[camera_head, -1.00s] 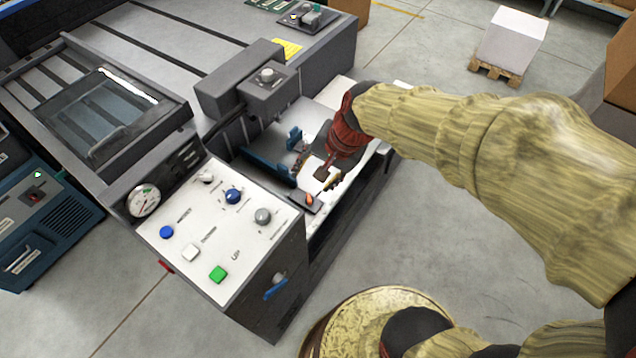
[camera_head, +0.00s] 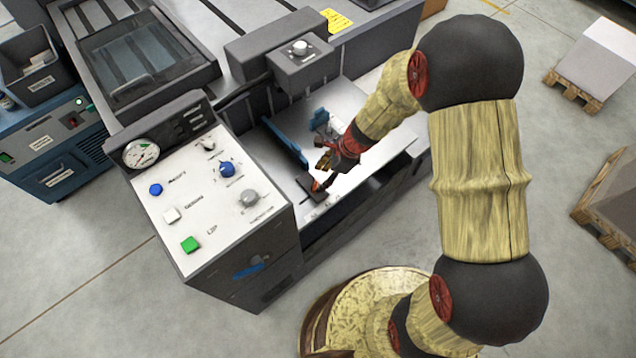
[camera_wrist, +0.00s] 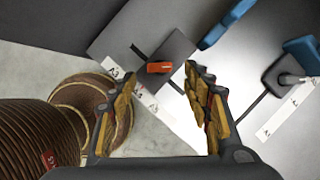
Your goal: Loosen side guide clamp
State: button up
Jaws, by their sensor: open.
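The side guide clamp appears to be a dark block with a small orange lever (camera_head: 318,185) on the metal feed bed (camera_head: 290,155). In the wrist view the orange lever (camera_wrist: 160,67) lies just beyond and between my open fingertips, beside a paper-size scale marked A3, A4 and A5. My gripper (camera_head: 325,166) hangs over the bed close to the lever. In the wrist view my gripper (camera_wrist: 165,82) is spread wide, with nothing between its fingers. I cannot tell the exact height gap to the lever.
A blue rail (camera_head: 285,140) stands left of the lever, and a second blue guide (camera_wrist: 303,52) with a grey knob lies to the right in the wrist view. The control panel (camera_head: 205,190) with buttons and a gauge is left of the bed. A dark overhanging unit (camera_head: 290,45) stands behind.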

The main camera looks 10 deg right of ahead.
aim_at(315, 185)
jog(key=b+x, duration=0.2)
jog(key=x, duration=0.3)
jog(key=shift+f, duration=0.15)
jog(key=shift+c, duration=0.4)
jog(key=c, duration=1.1)
